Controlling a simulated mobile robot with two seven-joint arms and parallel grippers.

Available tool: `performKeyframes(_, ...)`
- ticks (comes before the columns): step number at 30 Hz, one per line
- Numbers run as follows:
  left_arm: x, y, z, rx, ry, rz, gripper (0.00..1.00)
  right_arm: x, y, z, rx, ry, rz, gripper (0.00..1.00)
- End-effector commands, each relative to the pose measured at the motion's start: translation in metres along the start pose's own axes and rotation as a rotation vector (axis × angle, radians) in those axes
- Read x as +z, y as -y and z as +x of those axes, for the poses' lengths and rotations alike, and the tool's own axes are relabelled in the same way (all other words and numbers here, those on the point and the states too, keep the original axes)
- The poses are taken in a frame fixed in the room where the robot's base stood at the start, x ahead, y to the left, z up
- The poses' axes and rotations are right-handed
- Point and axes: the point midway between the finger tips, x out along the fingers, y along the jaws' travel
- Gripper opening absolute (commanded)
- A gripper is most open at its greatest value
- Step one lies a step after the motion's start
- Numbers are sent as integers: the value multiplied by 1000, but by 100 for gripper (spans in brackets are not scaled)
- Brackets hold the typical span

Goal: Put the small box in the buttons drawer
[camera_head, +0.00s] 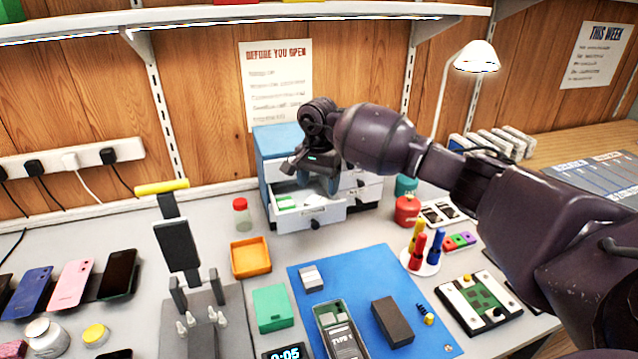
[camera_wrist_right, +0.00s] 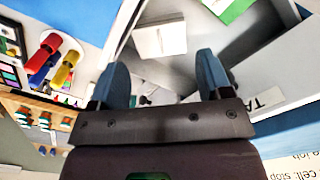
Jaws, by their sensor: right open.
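A cabinet with a blue top (camera_head: 275,142) stands at the back with one drawer (camera_head: 330,217) pulled out. White and green items (camera_head: 287,202) lie in the drawer. My right gripper (camera_head: 316,184) is open above this drawer. In the right wrist view its fingers (camera_wrist_right: 160,65) are apart, and a small white box (camera_wrist_right: 160,40) lies in the drawer beyond the fingertips, with nothing held. A green piece (camera_wrist_right: 237,8) lies near it. Another small grey-and-white box (camera_head: 311,277) is on the blue mat. The drawer's label is only partly visible. My left gripper is out of view.
The blue mat (camera_head: 365,267) also holds a dark box (camera_head: 392,321) and an opened phone-like device (camera_head: 335,330). An orange tray (camera_head: 250,257), a red-capped jar (camera_head: 241,216) and a stand of screwdrivers (camera_head: 420,262) surround it. A red canister (camera_head: 407,209) is right of the cabinet.

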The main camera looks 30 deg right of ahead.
Motion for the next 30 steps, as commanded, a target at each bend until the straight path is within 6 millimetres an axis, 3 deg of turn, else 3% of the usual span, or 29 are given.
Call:
performKeyframes(1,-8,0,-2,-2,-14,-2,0,0,1,-15,-12,-3,0,73)
performKeyframes(18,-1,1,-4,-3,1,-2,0,0,0,-111,-5,-2,0,73)
performKeyframes(30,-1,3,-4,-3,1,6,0,0,0,-126,-2,0,0,73)
